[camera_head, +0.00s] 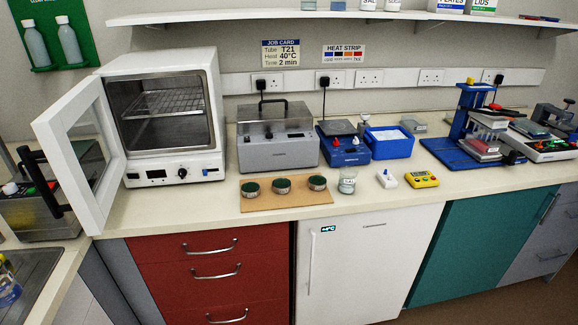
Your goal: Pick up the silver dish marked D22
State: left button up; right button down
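Three small round dishes with silvery sides and dark green tops stand in a row on a tan mat (290,203) at the front of the bench. They are the left dish (251,188), the middle dish (282,186) and the right dish (317,183). Their markings are too small to read, so I cannot tell which one is D22. Neither of my grippers is in view.
A white oven (165,110) with its door open to the left stands behind left. A grey lidded bath (278,152) is behind the dishes. A glass jar (347,182), white holder (387,179) and yellow timer (422,179) stand to the right. Bare worktop lies left of the mat.

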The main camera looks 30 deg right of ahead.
aim_at(316, 182)
jog(key=z, duration=1.15)
